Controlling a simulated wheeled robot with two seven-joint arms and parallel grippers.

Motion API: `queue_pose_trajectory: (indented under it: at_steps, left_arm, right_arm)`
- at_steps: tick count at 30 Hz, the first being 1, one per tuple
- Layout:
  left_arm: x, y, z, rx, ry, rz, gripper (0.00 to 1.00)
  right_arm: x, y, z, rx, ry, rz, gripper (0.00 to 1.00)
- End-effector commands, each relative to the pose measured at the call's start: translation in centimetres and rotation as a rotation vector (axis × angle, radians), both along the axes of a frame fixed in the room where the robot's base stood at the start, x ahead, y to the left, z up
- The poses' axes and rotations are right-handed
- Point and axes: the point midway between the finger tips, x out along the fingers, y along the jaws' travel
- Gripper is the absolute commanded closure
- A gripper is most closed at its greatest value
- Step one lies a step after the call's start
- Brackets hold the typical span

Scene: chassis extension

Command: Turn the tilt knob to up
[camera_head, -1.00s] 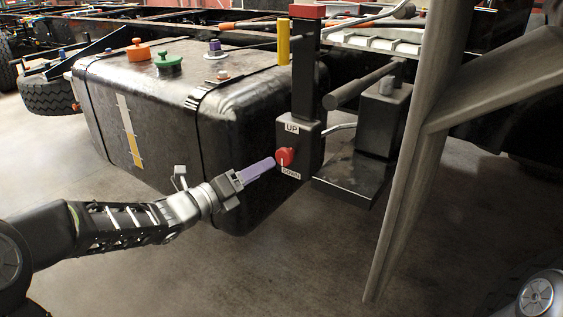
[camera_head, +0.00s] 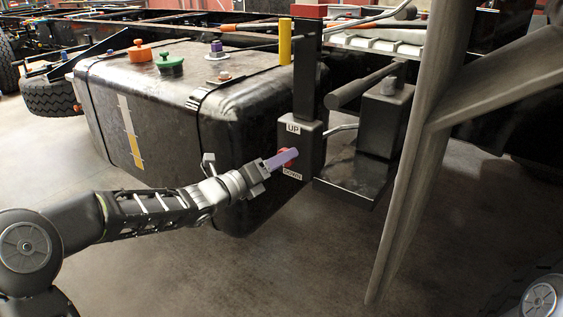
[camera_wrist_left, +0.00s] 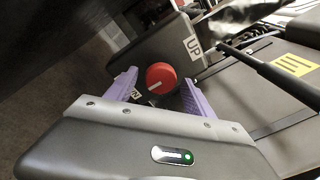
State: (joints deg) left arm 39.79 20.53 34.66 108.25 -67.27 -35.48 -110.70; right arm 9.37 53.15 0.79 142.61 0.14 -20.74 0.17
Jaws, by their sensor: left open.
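The tilt knob (camera_head: 290,158) is red and round, on the face of a dark box (camera_head: 308,150) with an UP label (camera_head: 293,128) above and a DOWN label (camera_head: 291,174) below. My left gripper (camera_head: 284,159) is at the knob and partly covers it in the head view. In the left wrist view the knob (camera_wrist_left: 161,78) lies between the open purple fingers of my left gripper (camera_wrist_left: 158,92), with a gap visible at the sides. A white mark on the knob points to the lower left there, toward the partly hidden DOWN label (camera_wrist_left: 136,95). My right gripper is not in view.
A large black tank (camera_head: 180,110) with orange, green and purple caps stands left of the box. A metal post (camera_head: 400,200) and a black ledge (camera_head: 352,178) are to the right. A horizontal bar (camera_head: 365,86) projects above the ledge.

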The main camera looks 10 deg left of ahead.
Motion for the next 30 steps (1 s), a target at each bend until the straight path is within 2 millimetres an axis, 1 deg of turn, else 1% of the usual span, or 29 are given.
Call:
queue_pose_trajectory:
  at_steps: [3,11,30]
  left_arm:
    - [0.62,-0.42,-0.01,-0.001,0.0,-0.001,0.38]
    - [0.69,-0.44,0.02,0.0,0.0,0.0,0.38]
    - [0.68,-0.36,-0.06,0.001,0.001,0.001,0.91]
  right_arm:
    - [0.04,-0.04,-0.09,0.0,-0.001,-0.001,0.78]
    - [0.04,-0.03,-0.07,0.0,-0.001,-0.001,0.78]
    - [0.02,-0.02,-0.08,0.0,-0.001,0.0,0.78]
